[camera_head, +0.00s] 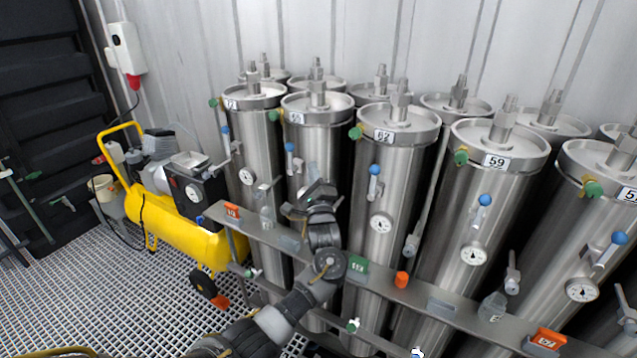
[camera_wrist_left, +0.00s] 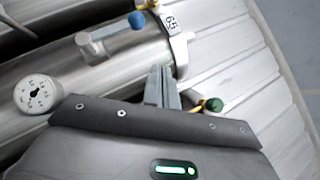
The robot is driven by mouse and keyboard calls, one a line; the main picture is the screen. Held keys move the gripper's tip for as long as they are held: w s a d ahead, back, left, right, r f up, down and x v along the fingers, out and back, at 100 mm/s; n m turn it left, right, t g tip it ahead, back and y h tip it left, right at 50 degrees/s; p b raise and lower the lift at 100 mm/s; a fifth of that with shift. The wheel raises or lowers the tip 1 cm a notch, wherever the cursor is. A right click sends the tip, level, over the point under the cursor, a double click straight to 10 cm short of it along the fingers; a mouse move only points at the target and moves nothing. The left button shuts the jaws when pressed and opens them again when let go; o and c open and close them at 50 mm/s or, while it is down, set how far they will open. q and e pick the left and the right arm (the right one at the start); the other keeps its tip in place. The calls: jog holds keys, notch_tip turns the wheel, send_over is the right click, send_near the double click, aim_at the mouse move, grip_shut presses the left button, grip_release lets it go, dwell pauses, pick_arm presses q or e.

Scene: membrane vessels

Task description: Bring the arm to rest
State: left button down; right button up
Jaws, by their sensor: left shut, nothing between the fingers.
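My left arm comes in from the lower left in the head view. My left gripper (camera_head: 318,192) is in front of the steel vessel labelled 65 (camera_head: 312,125), above the grey shelf rail (camera_head: 389,291). In the left wrist view the gripper's fingers (camera_wrist_left: 162,86) are together with nothing between them. They point toward the upper part of the vessel (camera_wrist_left: 100,62), near its label 65. I cannot tell whether they touch it. My right gripper does not show.
Several steel vessels with gauges and blue-handled valves stand in rows along the white wall (camera_head: 345,35). The rail carries small bottles and orange and green tags. A yellow compressor (camera_head: 190,230) stands at the left on the grated floor (camera_head: 110,300), which has free room.

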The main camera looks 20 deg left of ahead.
pick_arm(q)
jog(key=s+d+f+n+g+h+b, duration=0.1)
jog(key=s+f+g+h, duration=0.35)
jog(key=f, duration=1.15)
jog(key=s+f+n+g+h+b, duration=0.15)
jog(key=s+f, duration=0.55)
jog(key=f, duration=0.9)
jog(key=s+d+f+n+g+h, duration=0.1)
jog(key=s+f+n+g+h, duration=0.35)
jog(key=f, duration=1.15)
jog(key=s+a+f+n+g, duration=0.1)
jog(key=s+f, duration=0.8)
jog(key=s, duration=0.3)
jog(key=s+a+f+n+g, duration=0.1)
jog(key=s+f+g, duration=0.1)
jog(key=s+f, duration=0.8)
jog(key=s+f+n+g, duration=0.2)
jog(key=s+f+n, duration=0.1)
jog(key=s, duration=1.1)
jog(key=s+a+f+n+g+b, duration=0.1)
jog(key=s+f+n+g, duration=0.2)
jog(key=s, duration=1.1)
jog(key=shift+s+a+f+g+h, duration=0.15)
jog(key=shift+s+f+g+h, duration=0.2)
jog(key=shift+f, duration=0.05)
